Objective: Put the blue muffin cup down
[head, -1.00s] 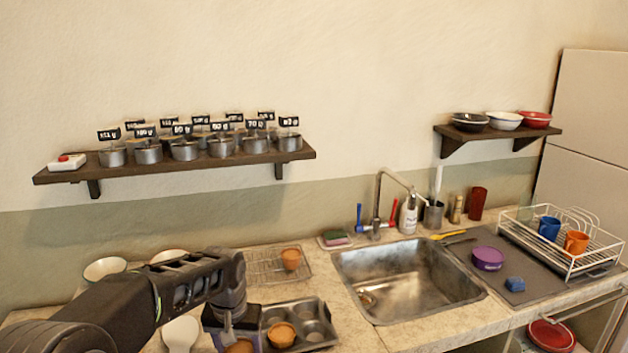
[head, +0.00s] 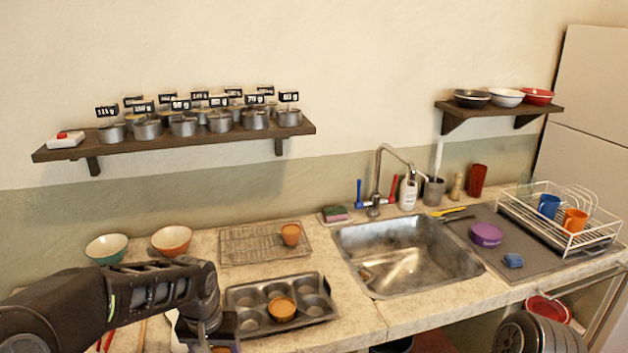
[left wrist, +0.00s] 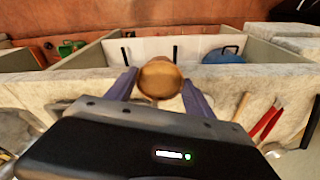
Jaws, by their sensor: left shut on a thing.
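My left gripper (left wrist: 159,88) is shut on a round golden-brown muffin (left wrist: 160,78), seen between its two purple-grey fingers in the left wrist view. The colour of its cup is hidden there, so I cannot tell that it is blue. In the head view my left gripper (head: 215,338) is at the bottom edge, front left of the muffin tin (head: 318,306), with a sliver of orange-brown muffin below it. Another muffin (head: 282,308) sits in a front hollow of the tin. A third muffin (head: 291,234) stands on the wire rack (head: 250,244). My right gripper is not in view.
The sink (head: 405,256) lies right of the tin and rack. A green bowl (head: 106,248) and an orange bowl (head: 171,240) stand at the back left. A wall shelf (head: 200,140) holds labelled metal pots and a white box with a red button (head: 65,139).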

